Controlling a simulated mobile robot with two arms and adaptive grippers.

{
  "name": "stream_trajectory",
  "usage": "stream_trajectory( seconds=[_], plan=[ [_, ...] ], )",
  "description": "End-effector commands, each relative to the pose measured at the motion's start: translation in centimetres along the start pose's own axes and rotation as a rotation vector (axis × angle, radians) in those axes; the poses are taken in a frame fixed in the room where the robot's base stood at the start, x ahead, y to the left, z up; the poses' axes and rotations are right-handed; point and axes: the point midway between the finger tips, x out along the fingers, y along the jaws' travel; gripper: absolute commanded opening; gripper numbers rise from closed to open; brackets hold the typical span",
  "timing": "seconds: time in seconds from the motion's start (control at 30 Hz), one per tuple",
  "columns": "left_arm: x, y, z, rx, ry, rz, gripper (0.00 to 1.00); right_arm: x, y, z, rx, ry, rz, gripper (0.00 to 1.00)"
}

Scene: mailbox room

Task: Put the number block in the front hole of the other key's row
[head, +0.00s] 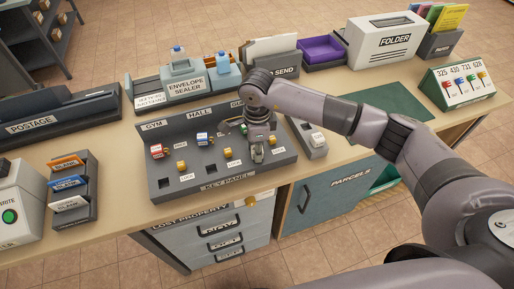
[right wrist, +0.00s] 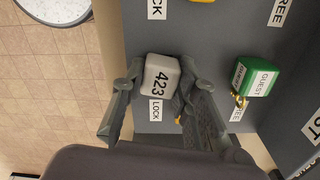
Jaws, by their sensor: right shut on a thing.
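The number block (right wrist: 160,75) is pale grey, marked 423, and sits between the fingers of my right gripper (right wrist: 158,98). The gripper is shut on it over the front part of the grey key panel (head: 222,182), beside a LOCK label. Whether the block is seated in a hole cannot be told. A green GUEST key (right wrist: 258,80) stands farther in on the panel, apart from the gripper. In the head view a red key (head: 157,151) stands in the GYM row and a blue key (head: 203,138) in the HALL row. My right gripper (head: 257,153) covers the third row. My left gripper is out of view.
Yellow pieces (head: 182,166) stand beside LOCK labels. The envelope sealer (head: 188,88) stands behind, a card rack (head: 75,205) at left. A green mat (head: 390,103) is clear at right.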

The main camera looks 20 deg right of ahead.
Motion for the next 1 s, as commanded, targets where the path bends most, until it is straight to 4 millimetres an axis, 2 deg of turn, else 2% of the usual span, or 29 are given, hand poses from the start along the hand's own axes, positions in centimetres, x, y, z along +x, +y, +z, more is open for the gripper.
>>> stream_trajectory(
  seconds=[0.37,0.7,1.0],
  plan=[
    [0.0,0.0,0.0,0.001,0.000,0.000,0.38,-0.1,0.0,0.0,0.000,0.000,-0.001,0.51],
    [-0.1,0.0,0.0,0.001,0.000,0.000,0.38,-0.2,0.0,0.0,0.000,0.000,-0.001,0.51],
    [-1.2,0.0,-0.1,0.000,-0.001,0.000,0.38,-2.3,-0.1,0.0,0.000,0.000,-0.002,0.51]
  ],
)
